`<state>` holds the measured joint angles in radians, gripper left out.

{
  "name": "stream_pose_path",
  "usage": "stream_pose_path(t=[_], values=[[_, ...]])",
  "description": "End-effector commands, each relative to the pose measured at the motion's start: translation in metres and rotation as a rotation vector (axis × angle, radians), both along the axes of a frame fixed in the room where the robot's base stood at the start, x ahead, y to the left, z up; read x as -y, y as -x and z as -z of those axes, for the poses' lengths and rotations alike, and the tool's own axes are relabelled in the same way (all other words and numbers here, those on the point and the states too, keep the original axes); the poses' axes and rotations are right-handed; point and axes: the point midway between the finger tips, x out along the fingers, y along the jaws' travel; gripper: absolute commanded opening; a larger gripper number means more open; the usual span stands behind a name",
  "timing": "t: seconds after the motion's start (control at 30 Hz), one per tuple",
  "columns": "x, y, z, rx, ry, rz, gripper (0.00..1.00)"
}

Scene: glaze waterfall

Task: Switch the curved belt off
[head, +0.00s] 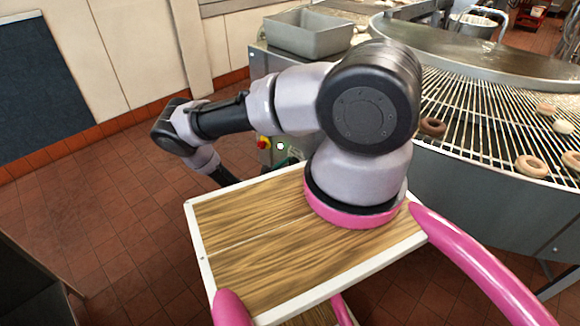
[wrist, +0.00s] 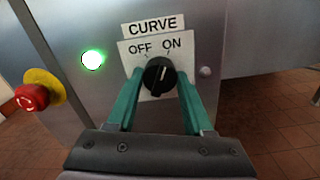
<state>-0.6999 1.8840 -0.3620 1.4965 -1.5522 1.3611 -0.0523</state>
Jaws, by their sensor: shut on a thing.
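The black rotary knob (wrist: 160,76) sits on a white plate under a CURVE label (wrist: 154,25), with OFF at left and ON at right. Its white mark leans up and slightly right, toward ON. My gripper (wrist: 161,84) is shut on the knob, one teal finger on each side. A lamp (wrist: 92,59) left of the plate glows green. In the head view, the curved belt (head: 475,105) is a wire grate carrying several rings. My arm hides most of the gripper and the knob there.
A red emergency button on a yellow base (wrist: 32,97) sticks out left of the knob; it also shows in the head view (head: 263,142). A grey tub (head: 308,33) stands on the machine. The tiled floor at left (head: 80,215) is clear.

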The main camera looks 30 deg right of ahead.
Motion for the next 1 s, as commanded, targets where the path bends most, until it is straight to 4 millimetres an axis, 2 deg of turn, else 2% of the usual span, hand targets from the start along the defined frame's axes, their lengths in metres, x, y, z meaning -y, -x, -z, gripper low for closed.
stream_pose_path(t=[1.0], values=[[-0.0008, 0.0, -0.0003, -0.79, 0.289, -0.002, 0.0]])
